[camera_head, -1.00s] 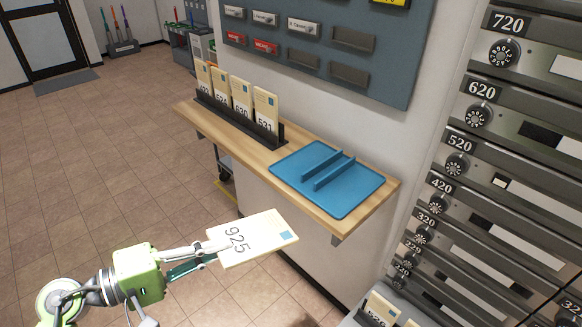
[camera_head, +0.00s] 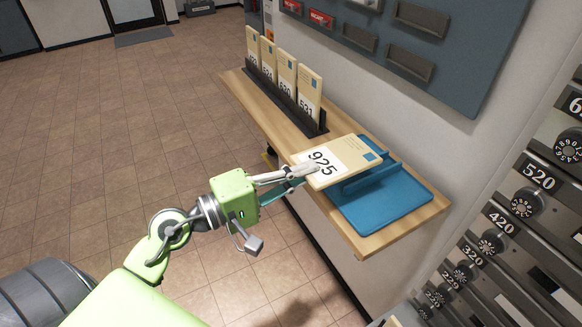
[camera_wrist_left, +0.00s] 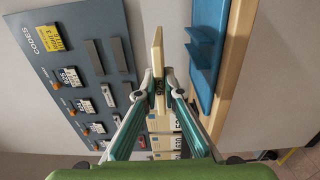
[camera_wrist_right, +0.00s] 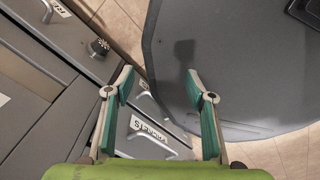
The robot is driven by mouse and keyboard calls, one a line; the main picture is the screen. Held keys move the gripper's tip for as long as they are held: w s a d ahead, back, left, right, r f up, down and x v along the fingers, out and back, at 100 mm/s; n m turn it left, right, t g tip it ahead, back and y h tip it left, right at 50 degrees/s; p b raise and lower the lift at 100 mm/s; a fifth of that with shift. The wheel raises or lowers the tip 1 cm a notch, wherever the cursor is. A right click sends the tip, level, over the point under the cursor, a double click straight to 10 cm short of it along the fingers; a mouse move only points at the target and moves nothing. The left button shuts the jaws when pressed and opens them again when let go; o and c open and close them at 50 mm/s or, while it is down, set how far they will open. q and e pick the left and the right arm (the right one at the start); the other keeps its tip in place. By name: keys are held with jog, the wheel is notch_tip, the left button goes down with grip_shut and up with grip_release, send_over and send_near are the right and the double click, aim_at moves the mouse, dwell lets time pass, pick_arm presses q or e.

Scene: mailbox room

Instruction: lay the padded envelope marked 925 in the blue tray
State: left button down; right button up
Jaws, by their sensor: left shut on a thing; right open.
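The padded envelope marked 925 (camera_head: 345,158) is cream with a white number label and a small blue square. My left gripper (camera_head: 308,174) is shut on its near left edge and holds it over the left part of the blue tray (camera_head: 385,208). The envelope hides part of the tray and its raised ribs. In the left wrist view, the envelope (camera_wrist_left: 157,60) shows edge-on between the fingers (camera_wrist_left: 160,88), with the blue tray (camera_wrist_left: 206,60) to its right. My right gripper (camera_wrist_right: 160,85) is open and empty, away from the tray.
The tray lies on a wooden shelf (camera_head: 262,118) along the wall. A dark rack (camera_head: 290,103) with several upright envelopes stands left of the tray. Numbered mailboxes (camera_head: 500,220) are at the right. A grey panel (camera_head: 455,40) hangs above the shelf.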

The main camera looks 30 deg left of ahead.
aim_at(323, 197)
pick_arm(q)
jog(key=shift+w+d+f, duration=0.3)
jog(key=shift+w+d, duration=0.25)
jog(key=shift+w, duration=0.3)
jog(key=shift+w+d+f+p, duration=0.3)
jog(key=shift+w+d, duration=0.1)
jog(key=shift+w, duration=0.2)
jog(key=shift+w+d+f+p, duration=0.3)
jog(key=shift+w+d, duration=0.1)
jog(key=shift+w, duration=0.15)
jog(key=shift+w+d+f+b, duration=0.1)
jog(key=shift+w+f+b, duration=0.05)
jog(key=shift+f+b, duration=0.45)
jog(key=shift+w+d+f+b, duration=0.1)
jog(key=shift+f+b, duration=0.4)
jog(key=shift+f, duration=0.05)
jog(key=shift+f+b, duration=0.8)
jog(key=shift+b, duration=0.2)
pick_arm(e)
jog(key=shift+w+d+f, duration=0.35)
jog(key=shift+d+f, duration=0.05)
jog(key=shift+f, duration=0.25)
jog(key=shift+w+d+f, duration=0.3)
jog(key=shift+d+f, duration=0.05)
jog(key=shift+f, duration=0.25)
jog(key=shift+a, duration=0.2)
